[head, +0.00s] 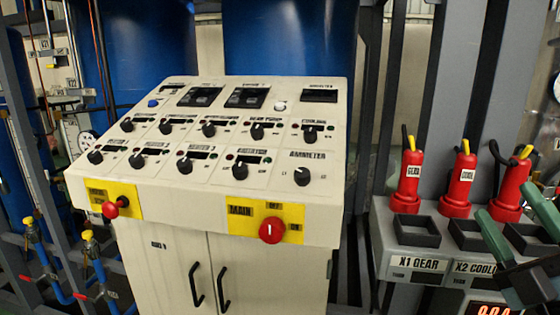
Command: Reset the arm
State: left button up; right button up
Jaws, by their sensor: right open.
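My right gripper (508,203) comes in at the right edge, with two dark green fingers spread apart and nothing seen between them. Its fingertips are in front of the dark square holders below the red plugs. I cannot tell whether it touches them. Part of its body is cut off by the right edge. My left gripper is not in view.
A cream control console (205,215) with knobs and red switches stands centre-left. Red plugs (409,180) with yellow tops stand on a grey unit (388,235) at right. Blue tanks (290,40) and grey frames stand behind. Blue pipes (100,270) with yellow caps are lower left.

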jog(key=s+d+f+m+g+h, duration=0.1)
jog(key=d+f+m+g+h, duration=0.1)
jog(key=f+m+g+h, duration=0.65)
jog(key=s+d+f+m+g+h, duration=0.1)
jog(key=f+m+g+h, duration=0.2)
jog(key=f+m, duration=1)
jog(key=s+a+f+n+g+y, duration=0.1)
jog(key=s+a+f+g+y, duration=0.2)
jog(key=s+a+f+g, duration=0.45)
jog(key=s+a+f+n+g+y, duration=0.2)
jog(key=s+a+f, duration=0.4)
jog(key=f, duration=0.5)
notch_tip(320, 180, down, 17)
jog(key=d, duration=0.1)
jog(key=s+d+f+g, duration=0.1)
jog(key=s+f, duration=0.2)
jog(key=f, duration=0.4)
jog(key=s+d+f+g, duration=0.1)
jog(key=s+f, duration=0.2)
jog(key=f, duration=0.3)
jog(key=s+d+f, duration=0.2)
jog(key=s+f, duration=0.7)
jog(key=s, duration=0.3)
jog(key=shift+s+d, duration=0.35)
jog(key=shift+s, duration=0.05)
jog(key=shift+c, duration=0.2)
